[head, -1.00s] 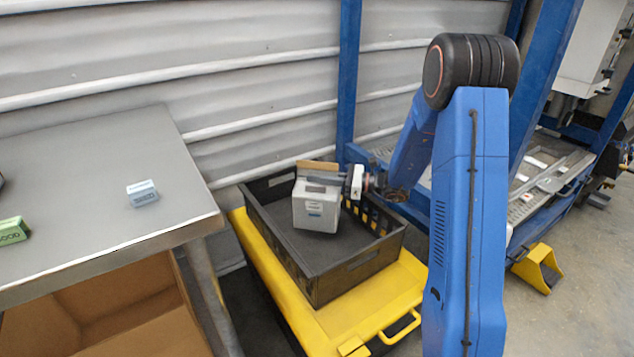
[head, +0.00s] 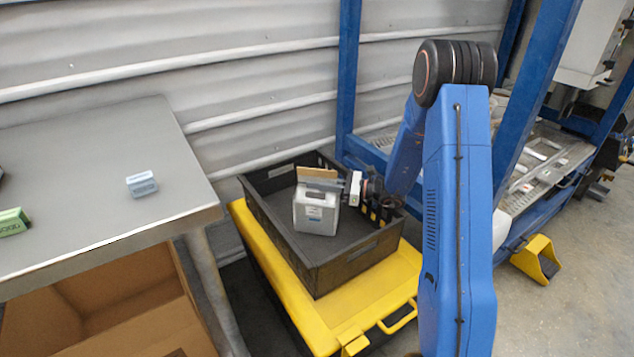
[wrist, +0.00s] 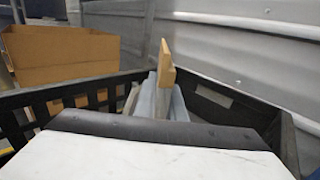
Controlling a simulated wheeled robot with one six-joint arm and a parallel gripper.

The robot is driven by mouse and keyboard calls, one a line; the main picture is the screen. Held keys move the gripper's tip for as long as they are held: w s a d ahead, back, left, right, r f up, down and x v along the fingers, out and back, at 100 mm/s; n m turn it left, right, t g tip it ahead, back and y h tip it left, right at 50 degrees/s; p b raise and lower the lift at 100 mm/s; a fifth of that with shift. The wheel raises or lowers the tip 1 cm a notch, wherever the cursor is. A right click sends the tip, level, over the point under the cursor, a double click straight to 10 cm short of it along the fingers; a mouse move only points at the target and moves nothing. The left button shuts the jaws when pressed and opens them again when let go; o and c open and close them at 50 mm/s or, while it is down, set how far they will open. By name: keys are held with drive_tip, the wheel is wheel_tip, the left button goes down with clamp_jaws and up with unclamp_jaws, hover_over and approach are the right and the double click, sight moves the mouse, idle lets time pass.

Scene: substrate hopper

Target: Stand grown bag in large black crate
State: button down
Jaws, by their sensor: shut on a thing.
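The large black crate (head: 300,265) sits on a yellow cart. The grown bag (head: 312,215), a grey-white block-shaped bag with a dark label, stands about upright inside the crate, towards its back left part. My gripper (head: 322,182) reaches in from the right and is shut on the top of the bag. In the wrist view my gripper's grey fingers and a tan strip (wrist: 166,65) show within the crate walls (wrist: 75,95). The bag's lower end is partly hidden, so I cannot tell whether it touches the crate floor.
A steel table (head: 100,180) stands at the left with a small blue-grey box (head: 142,185) and a green box (head: 12,222) on it. An open cardboard box (head: 130,310) is below the table. The yellow cart (head: 320,325) carries the crate. A blue post (head: 347,80) stands behind the crate.

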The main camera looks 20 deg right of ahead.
drive_tip(key=c, duration=1.8)
unclamp_jaws()
drive_tip(key=shift+f, duration=0.1)
drive_tip(key=shift+c, duration=0.2)
drive_tip(key=v, duration=1.2)
